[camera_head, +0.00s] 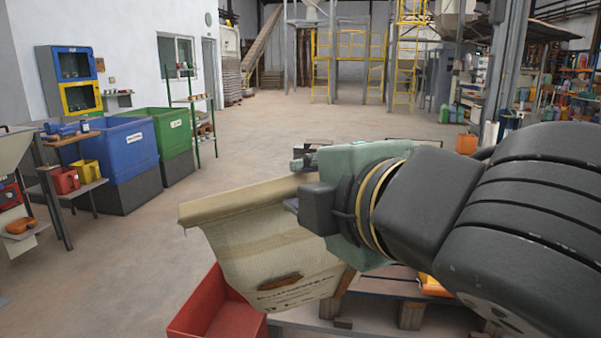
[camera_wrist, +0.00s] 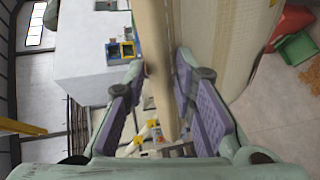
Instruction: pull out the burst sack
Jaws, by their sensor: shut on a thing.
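The burst sack (camera_head: 265,240) is pale beige woven cloth with dark print and a brown torn patch low on its face. It hangs from my gripper (camera_head: 298,203), its top edge spread out to the left. In the wrist view my gripper (camera_wrist: 165,95) has its two purple-padded fingers on either side of the sack's folded edge, and the sack (camera_wrist: 225,40) fills the upper middle. The fingertips are mostly hidden in the head view. I cannot tell whether the sack's lower end touches anything.
A red bin (camera_head: 188,312) stands below the sack at the left. A wooden pallet (camera_head: 410,315) lies below right, partly hidden by my arm. Blue (camera_head: 128,145) and green (camera_head: 172,125) bins stand at left. Open floor (camera_head: 110,265) lies between. Orange grains (camera_wrist: 270,90) show on the floor.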

